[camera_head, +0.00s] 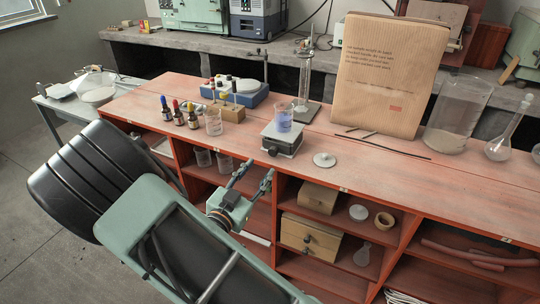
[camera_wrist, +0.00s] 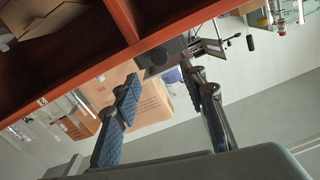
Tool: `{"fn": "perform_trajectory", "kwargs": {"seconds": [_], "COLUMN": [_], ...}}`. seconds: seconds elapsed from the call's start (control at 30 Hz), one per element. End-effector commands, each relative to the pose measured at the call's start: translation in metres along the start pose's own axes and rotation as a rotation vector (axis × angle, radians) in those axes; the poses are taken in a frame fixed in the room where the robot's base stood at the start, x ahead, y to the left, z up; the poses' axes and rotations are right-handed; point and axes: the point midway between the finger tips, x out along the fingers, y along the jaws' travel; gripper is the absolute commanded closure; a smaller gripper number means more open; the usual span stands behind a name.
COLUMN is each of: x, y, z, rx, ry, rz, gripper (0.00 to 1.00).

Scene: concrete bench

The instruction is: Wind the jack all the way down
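The jack (camera_head: 282,140) is a small grey lab jack near the front edge of the red bench top. Its plate stands a little above its base, and a dark knob (camera_head: 272,152) shows at its front. A beaker of violet-blue liquid (camera_head: 283,120) stands upright on the plate. My gripper (camera_head: 254,175) is open and empty, in front of the bench and below the jack, apart from it. In the wrist view my gripper's two fingers (camera_wrist: 163,82) are spread with nothing between them. A dark block beyond them there seems to be the jack, partly hidden.
A round pale disc (camera_head: 325,160) lies right of the jack. An empty beaker (camera_head: 213,121) and dropper bottles (camera_head: 179,113) stand to its left. Open shelves with wooden boxes (camera_head: 310,238) lie below the bench top.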

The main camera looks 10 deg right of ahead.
Motion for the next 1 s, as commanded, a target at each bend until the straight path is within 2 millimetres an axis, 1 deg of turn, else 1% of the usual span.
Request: {"fn": "perform_trajectory", "kwargs": {"seconds": [0.03, 0.1, 0.3, 0.4, 0.5, 0.63, 0.87, 0.93, 1.0], "x": [0.010, 0.024, 0.061, 0.075, 0.085, 0.090, 0.090, 0.090, 0.090], "y": [0.002, 0.001, 0.001, 0.000, 0.000, 0.000, 0.000, 0.000, 0.000], "z": [-0.001, -0.001, 0.000, 0.000, 0.000, 0.000, 0.001, 0.001, 0.001], "rx": [-0.001, 0.001, 0.000, -0.001, 0.000, 0.000, 0.000, 0.000, 0.000], "ry": [0.001, 0.001, -0.001, -0.002, -0.002, -0.003, -0.003, -0.003, -0.003], "rz": [0.004, 0.004, 0.002, 0.001, 0.001, -0.001, -0.001, -0.001, -0.001], "gripper": [0.61, 0.61, 0.61, 0.61, 0.61, 0.61, 0.61, 0.67, 0.74]}}
